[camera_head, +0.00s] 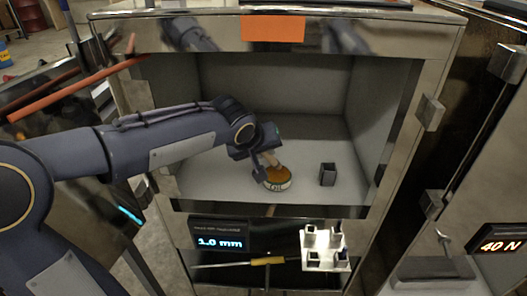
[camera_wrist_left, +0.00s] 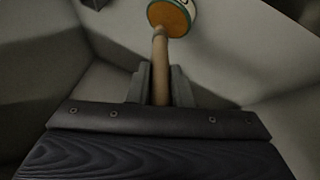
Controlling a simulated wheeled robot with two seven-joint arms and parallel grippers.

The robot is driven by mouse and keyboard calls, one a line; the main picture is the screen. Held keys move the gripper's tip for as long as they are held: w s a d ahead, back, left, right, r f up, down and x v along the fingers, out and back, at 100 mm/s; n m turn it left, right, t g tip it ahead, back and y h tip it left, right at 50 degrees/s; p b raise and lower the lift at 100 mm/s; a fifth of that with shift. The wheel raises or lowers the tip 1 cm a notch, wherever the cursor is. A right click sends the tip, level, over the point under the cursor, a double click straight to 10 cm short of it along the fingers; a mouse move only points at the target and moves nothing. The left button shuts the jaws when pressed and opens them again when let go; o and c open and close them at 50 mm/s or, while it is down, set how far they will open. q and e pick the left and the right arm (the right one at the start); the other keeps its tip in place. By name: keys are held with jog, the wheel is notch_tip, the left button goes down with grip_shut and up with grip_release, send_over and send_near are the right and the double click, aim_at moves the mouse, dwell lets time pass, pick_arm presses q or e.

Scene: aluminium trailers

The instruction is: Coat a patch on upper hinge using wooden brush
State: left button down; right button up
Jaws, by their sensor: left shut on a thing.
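My left gripper (camera_head: 264,160) reaches into the open metal compartment and is shut on the wooden brush (camera_head: 272,160). In the left wrist view the brush's wooden handle (camera_wrist_left: 160,65) lies between the fingers (camera_wrist_left: 160,86). Its far end meets the orange top of a round white can (camera_head: 273,183), which also shows in the wrist view (camera_wrist_left: 172,16). The bristles are hidden; I cannot tell how deep they sit. The upper hinge (camera_head: 431,112) is a metal block on the compartment's right edge, away from the brush. My right gripper is out of view.
A dark square cup (camera_head: 327,174) stands right of the can on the compartment floor. A lower hinge (camera_head: 432,205) sits below the upper one. Below the opening are a "1.0 mm" display (camera_head: 220,242), a yellow-handled tool (camera_head: 268,261) and a white holder (camera_head: 324,247).

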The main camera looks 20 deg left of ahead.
pick_arm(q)
jog(key=shift+r+p, duration=1.7)
jog(key=shift+r, duration=1.05)
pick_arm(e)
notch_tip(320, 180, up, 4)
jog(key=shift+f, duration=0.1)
